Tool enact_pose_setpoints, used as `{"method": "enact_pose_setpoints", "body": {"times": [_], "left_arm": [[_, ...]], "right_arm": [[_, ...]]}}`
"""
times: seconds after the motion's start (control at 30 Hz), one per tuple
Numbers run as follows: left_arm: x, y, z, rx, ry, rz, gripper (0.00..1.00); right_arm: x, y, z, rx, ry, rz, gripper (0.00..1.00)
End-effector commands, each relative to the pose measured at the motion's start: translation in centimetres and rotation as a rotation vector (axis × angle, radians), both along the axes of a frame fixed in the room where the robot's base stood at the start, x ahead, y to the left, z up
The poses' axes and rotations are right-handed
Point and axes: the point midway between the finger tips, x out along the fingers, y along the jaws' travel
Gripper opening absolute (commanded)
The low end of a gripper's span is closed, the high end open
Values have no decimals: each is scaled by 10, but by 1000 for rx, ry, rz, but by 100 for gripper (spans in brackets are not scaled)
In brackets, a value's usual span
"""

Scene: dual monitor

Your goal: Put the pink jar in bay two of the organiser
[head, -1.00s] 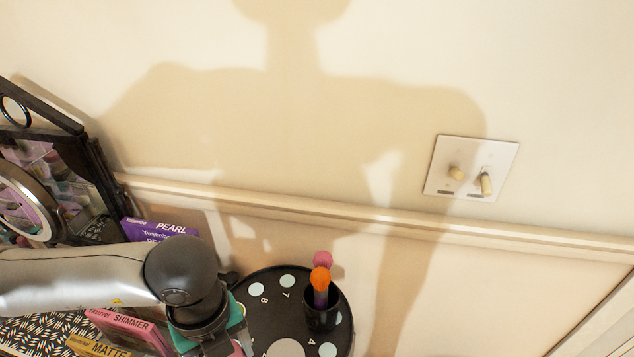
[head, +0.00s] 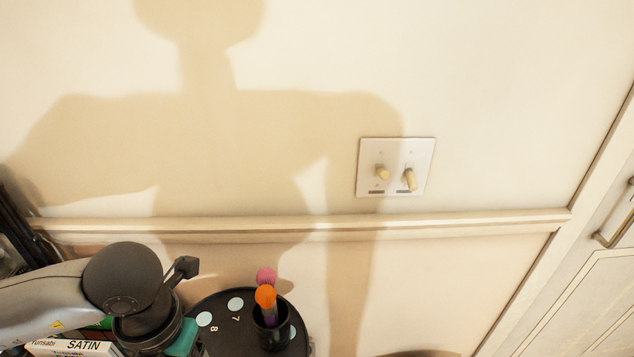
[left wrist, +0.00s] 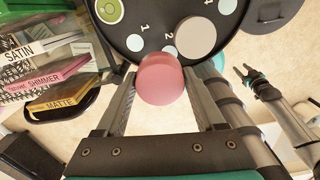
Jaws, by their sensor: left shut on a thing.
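The pink jar (left wrist: 162,82) is between the two fingers of my left gripper (left wrist: 160,76), which is shut on it in the left wrist view. The organiser (left wrist: 150,12) is a round black tray with numbered bays and pale dots. The jar is over or near its edge, close to the numbers 1 and 2; its height above the tray is unclear. Bay two's pale dot (left wrist: 170,50) shows just beyond the jar. In the head view the organiser (head: 222,325) is partly cut off, and my left fingertips are hidden. My right gripper (left wrist: 246,74) is open and empty, right of the organiser.
A black cup (head: 270,334) with brushes stands on the organiser, and a green round item (left wrist: 108,11) is in another bay. Stacked boxes (left wrist: 48,80) stand at left. The wall with a switch plate (head: 396,167) is behind.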

Motion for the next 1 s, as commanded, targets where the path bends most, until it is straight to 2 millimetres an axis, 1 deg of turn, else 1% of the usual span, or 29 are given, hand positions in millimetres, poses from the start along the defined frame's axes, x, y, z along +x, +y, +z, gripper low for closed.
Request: {"method": "enact_pose_setpoints", "body": {"times": [1.0], "left_arm": [[33,-14,32,0,-6,-1209,15]], "right_arm": [[0,0,0,0,0,0,50]]}}
